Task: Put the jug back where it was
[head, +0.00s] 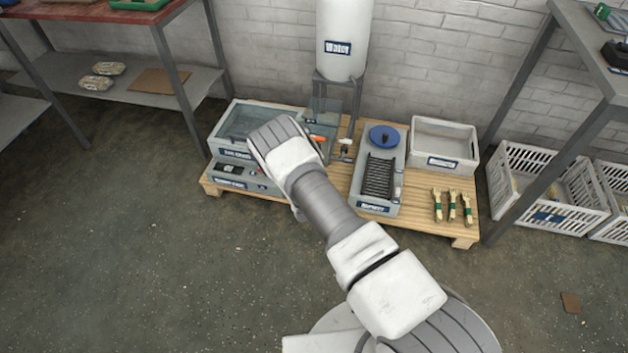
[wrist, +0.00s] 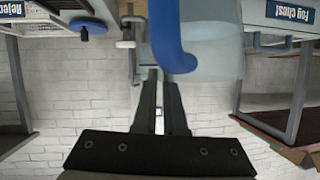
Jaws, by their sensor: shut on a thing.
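The jug (wrist: 208,48) is a clear bluish vessel with a thick blue handle (wrist: 172,42); it fills the upper middle of the wrist view, partly cut off by the top edge. My gripper (wrist: 160,78) is shut on the jug at its handle; the exact contact is hard to make out. In the head view my arm hides the gripper, which lies over the left half of the wooden pallet (head: 462,232). The white water tank (head: 343,40) stands behind on a grey frame, with a tap below it.
The fog chest (head: 235,153) is on the pallet's left. A grey tray unit with a blue disc (head: 384,136) and a rejects crate (head: 443,140) are on the right, with several banded wooden bundles (head: 452,205) in front. Shelving and white baskets (head: 548,188) flank the pallet.

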